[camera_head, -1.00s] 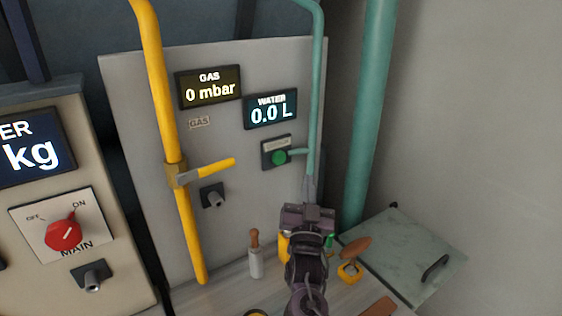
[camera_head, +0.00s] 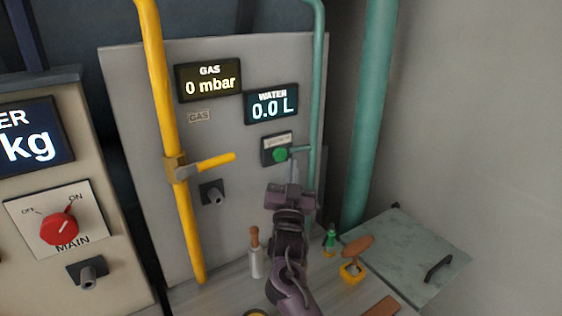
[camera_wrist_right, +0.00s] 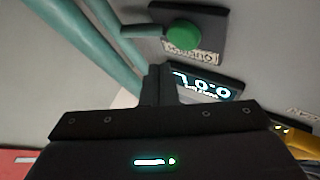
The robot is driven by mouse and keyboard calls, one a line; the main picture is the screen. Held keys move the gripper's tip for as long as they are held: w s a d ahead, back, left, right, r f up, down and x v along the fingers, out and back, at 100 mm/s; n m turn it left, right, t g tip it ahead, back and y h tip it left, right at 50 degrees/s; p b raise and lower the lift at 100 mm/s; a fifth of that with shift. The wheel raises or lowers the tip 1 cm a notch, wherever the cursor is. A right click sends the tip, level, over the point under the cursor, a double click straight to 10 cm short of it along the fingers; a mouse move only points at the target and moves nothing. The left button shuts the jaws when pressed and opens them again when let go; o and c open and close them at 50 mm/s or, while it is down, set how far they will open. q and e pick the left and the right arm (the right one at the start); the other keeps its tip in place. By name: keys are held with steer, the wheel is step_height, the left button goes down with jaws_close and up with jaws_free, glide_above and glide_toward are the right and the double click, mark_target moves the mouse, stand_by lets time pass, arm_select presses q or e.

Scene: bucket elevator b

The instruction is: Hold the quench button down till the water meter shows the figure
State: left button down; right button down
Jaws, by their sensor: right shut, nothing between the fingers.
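The quench button (camera_head: 280,155) is a round green button on a dark plate with a small label above it, on the grey panel. It also shows at the top of the right wrist view (camera_wrist_right: 183,36). The water meter (camera_head: 271,104) above it reads 0.0 L; it shows upside down in the right wrist view (camera_wrist_right: 205,84). My right gripper (camera_head: 293,168) is shut and empty, its tips pointing up just below and slightly right of the button. In the wrist view a gap shows between fingertips and button. My left gripper is not in view.
A gas meter (camera_head: 208,82) reads 0 mbar. A yellow pipe (camera_head: 165,120) with a yellow lever (camera_head: 214,161) stands left; green pipes (camera_head: 368,120) run right. Below are a wooden-handled tool (camera_head: 255,255), a green bottle (camera_head: 330,240), a yellow-based stamp (camera_head: 353,268) and a hatch lid (camera_head: 405,250).

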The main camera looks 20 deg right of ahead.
mark_target(285, 152)
steer(key=shift+w+a+b, duration=0.2)
steer(key=shift+w+b, duration=0.1)
steer(key=shift+w, duration=0.65)
steer(key=shift+w, duration=0.15)
stand_by(1.3)
steer(key=shift+w, duration=0.3)
steer(key=shift+w+a+b, duration=0.1)
steer(key=shift+w+b, duration=0.25)
steer(key=shift+b, duration=0.2)
stand_by(4.8)
